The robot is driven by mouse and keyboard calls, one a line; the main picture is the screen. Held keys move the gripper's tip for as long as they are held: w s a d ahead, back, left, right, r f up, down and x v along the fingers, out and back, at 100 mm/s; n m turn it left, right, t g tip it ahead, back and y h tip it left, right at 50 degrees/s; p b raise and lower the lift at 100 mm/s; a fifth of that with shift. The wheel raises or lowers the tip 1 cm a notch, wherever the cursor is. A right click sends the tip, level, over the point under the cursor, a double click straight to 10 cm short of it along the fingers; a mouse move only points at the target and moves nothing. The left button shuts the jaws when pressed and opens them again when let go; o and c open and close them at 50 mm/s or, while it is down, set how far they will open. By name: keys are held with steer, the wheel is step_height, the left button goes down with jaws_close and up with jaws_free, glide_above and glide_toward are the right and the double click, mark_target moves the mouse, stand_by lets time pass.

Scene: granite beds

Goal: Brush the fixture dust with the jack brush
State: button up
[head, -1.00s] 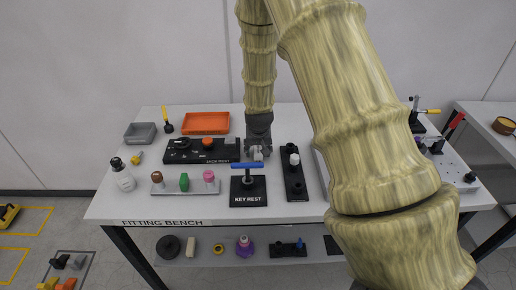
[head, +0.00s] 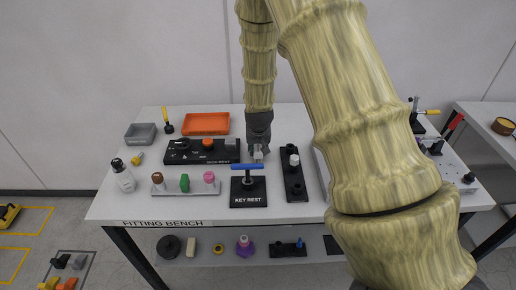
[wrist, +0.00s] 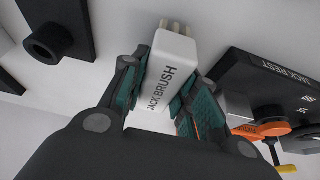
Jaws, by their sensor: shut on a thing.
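My gripper (wrist: 163,82) is shut on the white jack brush (wrist: 171,66), whose label reads JACK BRUSH in the wrist view. The brush's pale tufted end points away from the gripper. In the head view my gripper (head: 259,141) is over the fitting bench, with the pale brush (head: 258,156) at its tip. It is just right of the jack rest and behind the key rest. I cannot make out the fixture dust in either view.
The black jack rest (head: 186,157) lies left of the gripper. The key rest (head: 249,198) with a blue T-handle (head: 247,167) stands in front. A black board (head: 295,182) with a white-topped piece is at right. An orange tray (head: 206,122) is behind left.

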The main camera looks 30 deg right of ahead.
steer(key=shift+r+p, duration=2.25)
steer(key=shift+r, duration=1.25)
steer(key=shift+r, duration=0.1)
